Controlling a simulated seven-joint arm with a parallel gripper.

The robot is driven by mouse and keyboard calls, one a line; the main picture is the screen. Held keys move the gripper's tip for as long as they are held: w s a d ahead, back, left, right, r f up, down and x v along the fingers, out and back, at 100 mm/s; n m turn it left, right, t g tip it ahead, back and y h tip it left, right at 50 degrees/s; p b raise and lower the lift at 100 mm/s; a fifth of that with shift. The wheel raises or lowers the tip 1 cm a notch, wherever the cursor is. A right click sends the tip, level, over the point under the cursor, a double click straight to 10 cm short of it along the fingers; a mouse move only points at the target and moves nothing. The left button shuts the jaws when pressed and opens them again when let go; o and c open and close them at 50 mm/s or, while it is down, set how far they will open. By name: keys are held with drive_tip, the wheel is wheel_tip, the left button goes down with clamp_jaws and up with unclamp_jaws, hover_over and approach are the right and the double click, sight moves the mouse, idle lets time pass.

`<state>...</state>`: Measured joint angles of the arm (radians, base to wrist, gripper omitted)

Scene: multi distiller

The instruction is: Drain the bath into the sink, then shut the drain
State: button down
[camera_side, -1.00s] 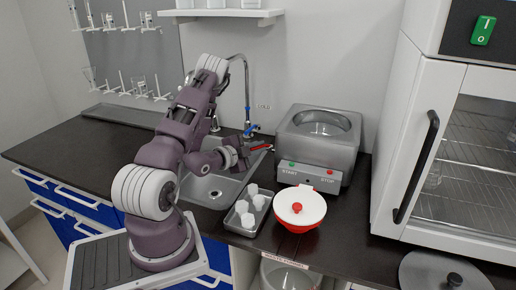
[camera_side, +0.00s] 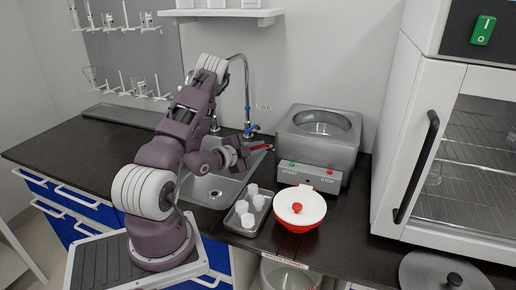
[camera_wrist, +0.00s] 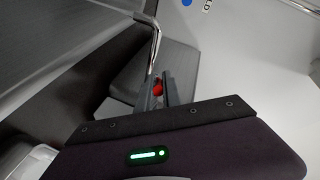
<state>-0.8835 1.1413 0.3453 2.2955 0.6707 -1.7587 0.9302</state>
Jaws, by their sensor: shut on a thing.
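The steel bath (camera_side: 352,160) stands on the counter against the wall, with a START/STOP panel in front. The sink (camera_side: 205,192) is to its left, partly hidden by my arm. A red drain handle (camera_side: 261,147) shows between the bath and my gripper (camera_side: 243,157), above the sink's right side. In the wrist view, the fingers of my gripper (camera_wrist: 158,95) are closed around the red handle (camera_wrist: 158,88), of which only a small part shows. The water level in the bath and any flow into the sink cannot be made out.
A tap with a blue handle (camera_side: 251,129) stands behind the sink. A tray of white pieces (camera_side: 236,221) and a red bowl with a white lid (camera_side: 300,207) sit on the counter in front of the bath. A white cabinet (camera_side: 412,160) is at the right.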

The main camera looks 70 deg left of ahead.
drive_tip(key=shift+a+m+t+h, duration=0.2)
drive_tip(key=shift+a+m+h, duration=0.1)
drive_tip(key=shift+m+h, duration=0.45)
drive_tip(key=shift+a+m+t+h, duration=0.25)
drive_tip(key=shift+m+h, duration=0.25)
drive_tip(key=shift+h, duration=0.4)
drive_tip(key=shift+a+m+t+h, duration=0.15)
drive_tip(key=shift+a+m+h, duration=0.2)
drive_tip(key=shift+m+h, duration=0.4)
drive_tip(key=c, duration=1.5)
unclamp_jaws()
drive_tip(key=v, duration=0.7)
drive_tip(key=shift+r, duration=0.1)
